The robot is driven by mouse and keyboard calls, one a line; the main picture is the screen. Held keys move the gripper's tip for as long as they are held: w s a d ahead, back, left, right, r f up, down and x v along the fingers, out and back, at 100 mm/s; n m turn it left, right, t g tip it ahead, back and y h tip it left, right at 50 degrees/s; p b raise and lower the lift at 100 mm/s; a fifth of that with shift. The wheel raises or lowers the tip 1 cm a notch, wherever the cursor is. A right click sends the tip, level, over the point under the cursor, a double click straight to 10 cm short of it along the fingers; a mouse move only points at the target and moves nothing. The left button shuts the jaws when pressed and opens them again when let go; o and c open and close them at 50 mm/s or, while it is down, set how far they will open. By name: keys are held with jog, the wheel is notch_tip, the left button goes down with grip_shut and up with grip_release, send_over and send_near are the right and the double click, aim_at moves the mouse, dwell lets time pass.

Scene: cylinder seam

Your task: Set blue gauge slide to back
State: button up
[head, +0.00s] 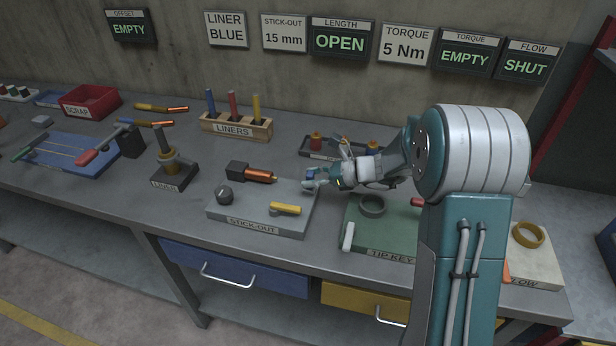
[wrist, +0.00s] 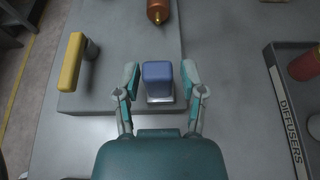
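The blue gauge slide (wrist: 158,73) is a small blue block on a pale metal base at the edge of the grey STICK-OUT plate (wrist: 115,60). In the head view a bit of the slide's blue (head: 311,173) shows at my fingertips, at the right end of the plate (head: 245,218). My gripper (wrist: 161,78) is open, one finger on each side of the slide, with narrow gaps showing. In the head view my gripper (head: 311,182) is low over the plate's right side and partly hides the slide.
The plate also carries a yellow handle (wrist: 72,62), a dark knob (head: 224,194) and an orange-tipped torch piece (head: 258,175). A dark diffuser tray (wrist: 290,125) stands to the right in the wrist view. The green TIP KEY plate (head: 375,235) is near my arm.

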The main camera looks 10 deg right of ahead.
jog(key=shift+d+r, duration=0.1)
jog(key=shift+d, duration=0.1)
jog(key=v, duration=1.1)
jog(key=shift+s+d, duration=0.15)
jog(key=shift+d, duration=0.25)
jog(key=s+a+r+n+g+h, duration=0.1)
jog(key=s+a+r+n+h, duration=0.2)
jog(key=s+n, duration=0.35)
jog(key=s+a+r+n+g+h, duration=0.25)
jog(key=s+a+n, duration=0.2)
jog(key=s, duration=0.35)
jog(key=s+d+r+n+t+h, duration=0.2)
jog(key=s+n+h, duration=0.5)
jog(key=s+n, duration=0.4)
jog(key=shift+s+d+r+t, duration=0.2)
jog(key=shift+s+d+t, duration=0.55)
jog(key=shift+t, duration=0.3)
jog(key=shift+w, duration=0.15)
dwell(0.7)
